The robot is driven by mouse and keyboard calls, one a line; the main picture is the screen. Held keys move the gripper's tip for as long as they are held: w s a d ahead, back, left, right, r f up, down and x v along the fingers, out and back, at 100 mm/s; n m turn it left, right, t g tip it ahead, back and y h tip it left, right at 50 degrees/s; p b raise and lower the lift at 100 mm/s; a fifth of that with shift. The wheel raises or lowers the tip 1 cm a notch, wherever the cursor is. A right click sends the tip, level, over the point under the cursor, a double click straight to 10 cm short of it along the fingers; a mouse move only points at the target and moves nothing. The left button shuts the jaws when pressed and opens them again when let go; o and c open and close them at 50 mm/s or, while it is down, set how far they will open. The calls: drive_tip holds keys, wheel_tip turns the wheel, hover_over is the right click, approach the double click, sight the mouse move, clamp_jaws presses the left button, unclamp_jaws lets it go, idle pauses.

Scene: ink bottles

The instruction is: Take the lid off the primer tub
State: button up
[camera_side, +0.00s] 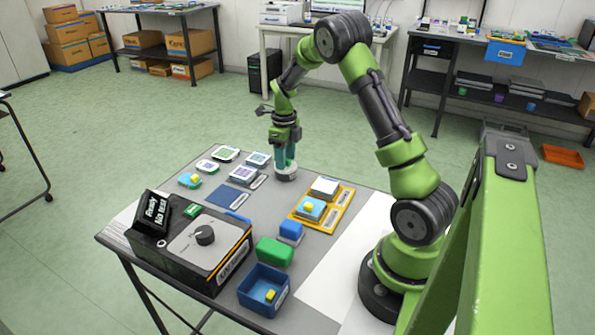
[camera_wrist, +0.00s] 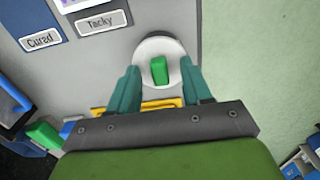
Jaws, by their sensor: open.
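A low round white piece with a green block-shaped knob (camera_wrist: 159,71), apparently the lidded primer tub (camera_wrist: 178,48), stands near the table's far edge. In the side view the tub (camera_side: 286,175) shows just under my gripper (camera_side: 286,160), which points straight down. In the wrist view the two teal fingers of my gripper (camera_wrist: 160,82) are apart, one on each side of the knob, with a gap at both sides. The fingers hide part of the tub, and I cannot tell where the lid meets it.
Pads labelled "Cured" (camera_wrist: 40,38) and "Tacky" (camera_wrist: 101,22) lie left of the tub. A yellow tray (camera_side: 331,219), black control box (camera_side: 190,245), green block (camera_side: 274,251) and blue bin (camera_side: 263,290) stand nearer. The table edge is close behind the tub.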

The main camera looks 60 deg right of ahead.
clamp_jaws()
drive_tip(key=shift+r, duration=0.1)
